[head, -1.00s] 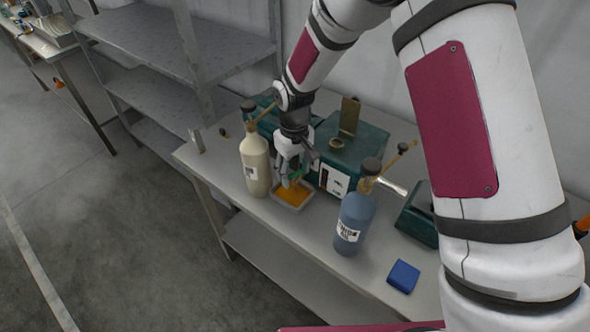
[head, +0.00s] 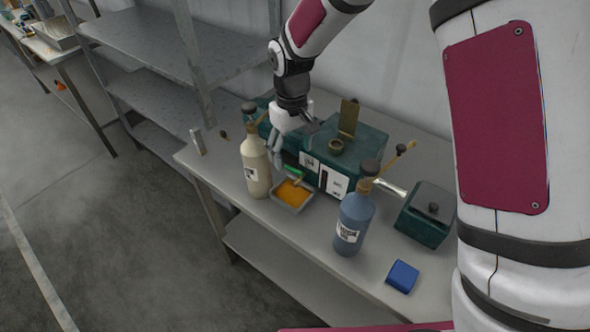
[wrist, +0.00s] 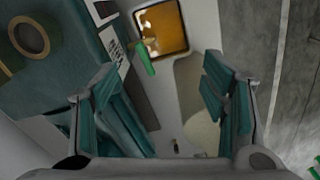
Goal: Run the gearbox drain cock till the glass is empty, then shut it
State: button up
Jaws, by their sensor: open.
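The teal gearbox (head: 362,148) stands on the bench against the wall. Its drain cock (head: 293,171) has a green lever on a brass body and sits low at the front; it also shows in the wrist view (wrist: 146,60). A narrow dark glass (head: 324,181) is set in a white plate; its level is too small to read. A grey tray (head: 292,209) below the cock holds orange oil, also seen in the wrist view (wrist: 183,47). My gripper (head: 274,152) is open and empty, above and left of the cock, apart from it. Whether oil runs is unclear.
A cream bottle (head: 256,172) stands close left of the tray and my gripper. A blue bottle (head: 354,222) stands to the right. Shelves (head: 175,45) are at left.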

jog(key=shift+w+d+f, duration=0.15)
jog(key=shift+w+f, duration=0.05)
jog(key=shift+f, duration=0.1)
